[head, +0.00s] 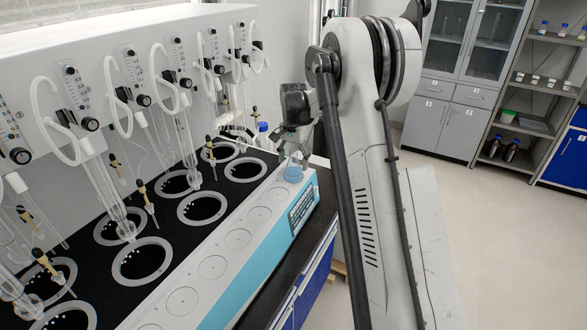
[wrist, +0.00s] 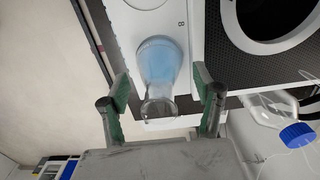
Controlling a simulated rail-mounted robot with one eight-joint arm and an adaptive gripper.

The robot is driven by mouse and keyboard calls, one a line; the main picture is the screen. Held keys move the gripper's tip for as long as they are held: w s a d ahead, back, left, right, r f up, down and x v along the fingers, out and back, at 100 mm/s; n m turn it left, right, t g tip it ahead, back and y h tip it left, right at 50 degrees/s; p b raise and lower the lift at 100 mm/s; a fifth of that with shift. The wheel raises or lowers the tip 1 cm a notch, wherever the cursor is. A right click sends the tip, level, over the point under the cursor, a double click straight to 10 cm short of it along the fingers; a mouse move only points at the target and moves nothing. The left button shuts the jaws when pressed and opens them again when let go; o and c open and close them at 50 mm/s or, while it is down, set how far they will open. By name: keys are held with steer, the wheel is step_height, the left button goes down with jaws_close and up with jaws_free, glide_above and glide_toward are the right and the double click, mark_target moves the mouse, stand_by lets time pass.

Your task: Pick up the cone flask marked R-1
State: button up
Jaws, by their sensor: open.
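A clear cone flask (head: 293,170) with pale blue liquid stands on the far end of the distiller's white ledge. It also shows in the wrist view (wrist: 158,65), with its mouth towards me and a printed "8" beside it on the ledge. No R-1 mark is readable on it. My gripper (head: 293,150) is at the flask's upper part in the head view. In the wrist view my gripper (wrist: 162,90) is open, with one green-padded finger on each side of the flask. A gap shows between each finger and the glass.
The distiller (head: 247,262) has a row of empty round spots on its ledge and several ringed wells (head: 142,258) behind. Glass tubes and knobs (head: 143,100) hang over the wells. A blue-capped bottle (wrist: 297,133) is close to the right finger. Open floor (head: 490,240) lies at right.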

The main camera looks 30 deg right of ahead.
steer(key=shift+f, duration=0.55)
steer(key=c, duration=1.4)
steer(key=shift+o, duration=0.2)
steer(key=shift+r, duration=0.25)
